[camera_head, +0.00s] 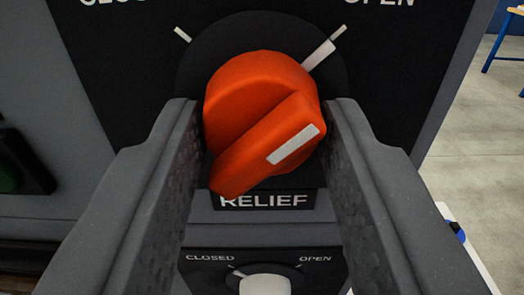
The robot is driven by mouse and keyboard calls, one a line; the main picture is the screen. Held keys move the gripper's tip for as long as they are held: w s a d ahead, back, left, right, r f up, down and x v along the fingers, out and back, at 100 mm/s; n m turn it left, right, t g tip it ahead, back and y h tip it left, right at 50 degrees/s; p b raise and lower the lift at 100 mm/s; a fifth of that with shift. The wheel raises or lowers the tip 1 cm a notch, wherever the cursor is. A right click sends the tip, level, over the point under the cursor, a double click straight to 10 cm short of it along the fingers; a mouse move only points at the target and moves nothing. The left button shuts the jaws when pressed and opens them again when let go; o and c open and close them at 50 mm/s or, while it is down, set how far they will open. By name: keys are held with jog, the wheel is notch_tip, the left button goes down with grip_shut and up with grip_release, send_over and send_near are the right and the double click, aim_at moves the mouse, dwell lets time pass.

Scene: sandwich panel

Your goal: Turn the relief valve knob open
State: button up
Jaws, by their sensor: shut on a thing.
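The relief valve knob (255,90) is orange with a raised diagonal ridge, on a dark round dial above the RELIEF label (264,201). A white stripe (293,143) marks the upper-right end of the ridge. A thicker white pointer bar (318,55) shows beyond the knob and points up and right, close to the thin tick (338,32) by the OPEN lettering (379,3). Another tick (182,34) sits on the CLOSED side. My gripper (263,118) is shut on the knob, one finger at each side. The fingers hide parts of the panel.
Below is a smaller dial with a white knob (265,285), labelled CLOSED and OPEN. Open floor (468,140) and blue table legs (494,42) show at the right.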

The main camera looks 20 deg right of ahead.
jog(key=o, duration=1)
jog(key=b+v, duration=0.2)
jog(key=v, duration=1.1)
jog(key=shift+s, duration=0.35)
jog(key=shift+w+a, duration=0.1)
